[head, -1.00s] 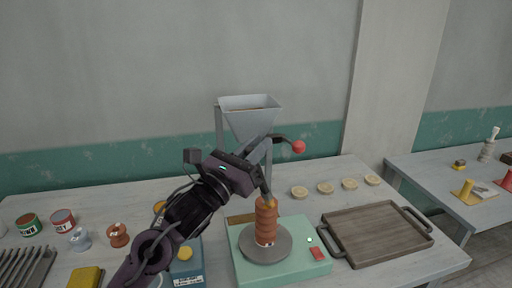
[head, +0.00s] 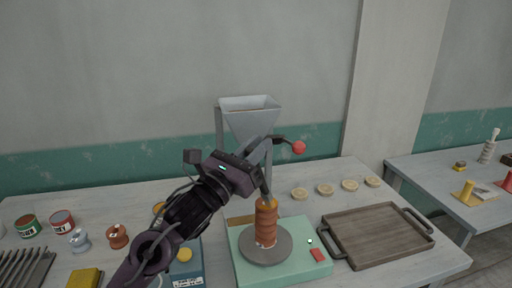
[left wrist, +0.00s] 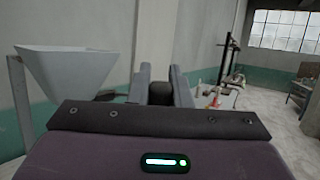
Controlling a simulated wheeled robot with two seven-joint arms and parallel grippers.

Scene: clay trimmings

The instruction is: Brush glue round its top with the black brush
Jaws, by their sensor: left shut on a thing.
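A ridged orange-brown clay piece (head: 266,228) stands upright on a round grey turntable (head: 279,250), which sits on a pale green base (head: 245,272). My left gripper (head: 264,190) is over its top, reaching in from the left. In the left wrist view, the gripper (left wrist: 161,85) is shut on a dark thing (left wrist: 160,93) between its fingers, seemingly the black brush. The brush's tip seems to be at the top of the piece, but it is too small to tell whether it touches. My right gripper is not in view.
A grey hopper (head: 250,118) with a red-knobbed lever (head: 298,147) stands behind. A wooden tray (head: 375,236) is at the right, and pale discs (head: 325,189) lie behind it. Tins (head: 62,221), spools (head: 117,236) and a blue box (head: 188,268) are at the left.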

